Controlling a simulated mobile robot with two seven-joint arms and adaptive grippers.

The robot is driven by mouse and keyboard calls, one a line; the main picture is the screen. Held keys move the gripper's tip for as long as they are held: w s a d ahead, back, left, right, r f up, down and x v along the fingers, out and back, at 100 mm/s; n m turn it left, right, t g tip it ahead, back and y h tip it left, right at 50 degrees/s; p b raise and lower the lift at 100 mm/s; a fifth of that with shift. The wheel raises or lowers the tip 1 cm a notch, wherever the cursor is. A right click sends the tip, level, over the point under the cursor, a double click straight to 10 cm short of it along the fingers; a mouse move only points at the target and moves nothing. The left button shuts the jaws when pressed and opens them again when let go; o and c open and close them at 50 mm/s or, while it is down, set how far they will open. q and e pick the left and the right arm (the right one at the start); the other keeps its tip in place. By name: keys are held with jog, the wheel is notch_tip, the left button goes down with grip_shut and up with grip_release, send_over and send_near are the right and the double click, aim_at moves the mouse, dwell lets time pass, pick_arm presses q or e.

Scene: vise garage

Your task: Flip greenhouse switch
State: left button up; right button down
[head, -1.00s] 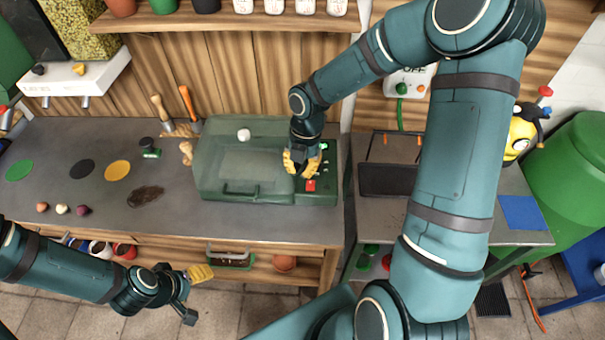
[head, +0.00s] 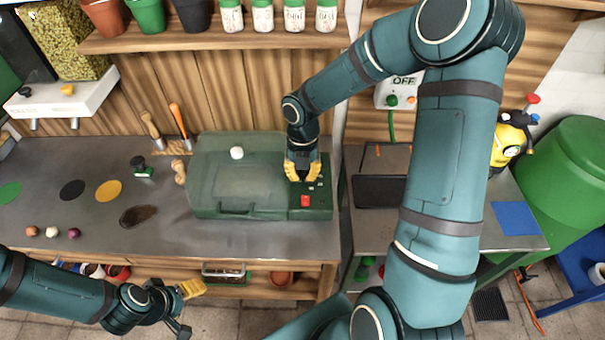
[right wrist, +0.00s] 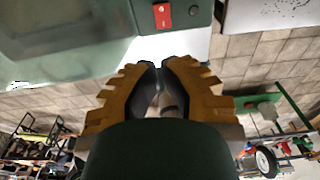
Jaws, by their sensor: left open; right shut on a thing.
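The greenhouse (head: 215,190) is a low green case with a clear lid, lying on the workbench. Its dark green control panel (head: 322,206) at the right end carries a red switch (head: 306,201) and small buttons or lights. The red switch also shows in the right wrist view (right wrist: 162,16). My right gripper (head: 302,179) points down over the panel, just behind the red switch. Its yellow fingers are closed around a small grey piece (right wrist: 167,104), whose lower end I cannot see. My left gripper (head: 189,306) is open and empty in front of the bench, at lower left.
A side table with a dark tray (head: 380,190) stands to the right, partly behind my right arm. An OFF box (head: 402,88) hangs on the wall. The bench (head: 165,235) is clear in front of the greenhouse.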

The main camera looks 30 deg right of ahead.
aim_at(302, 209)
jog(key=f, duration=0.7)
jog(key=s+f+b, duration=0.1)
jog(key=f, duration=0.3)
jog(key=shift+a, duration=0.35)
jog(key=shift+s+a+f, duration=0.1)
jog(key=shift+s+f, duration=0.1)
jog(key=shift+f, duration=0.15)
jog(key=shift+r, duration=0.1)
jog(key=shift+r+p, duration=0.65)
jog(key=shift+r, duration=0.1)
